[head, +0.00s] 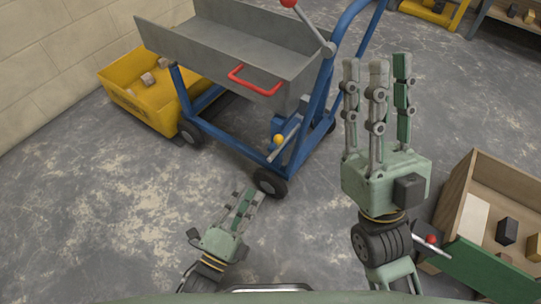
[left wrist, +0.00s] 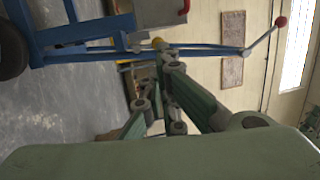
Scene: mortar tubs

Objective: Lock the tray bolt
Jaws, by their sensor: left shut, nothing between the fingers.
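A grey tray (head: 225,50) sits tilted on a blue wheeled frame (head: 318,105). A yellow knob (head: 278,139) with a thin grey rod is low on the near side of the frame; I take it for the tray bolt, whose exact position I cannot tell. The knob also shows in the left wrist view (left wrist: 157,42), beyond the fingertips. My left gripper (head: 250,198) is shut and empty, below the knob in the head view and apart from it. My right gripper (head: 378,68) is open and empty, fingers pointing up, right of the cart.
A lever with a red ball (head: 289,3) rises by the tray, which has a red handle (head: 254,82). A black wheel (head: 270,182) is close to my left fingers. A yellow tub (head: 150,105) stands behind the cart. A wooden box (head: 458,195) with blocks is at right.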

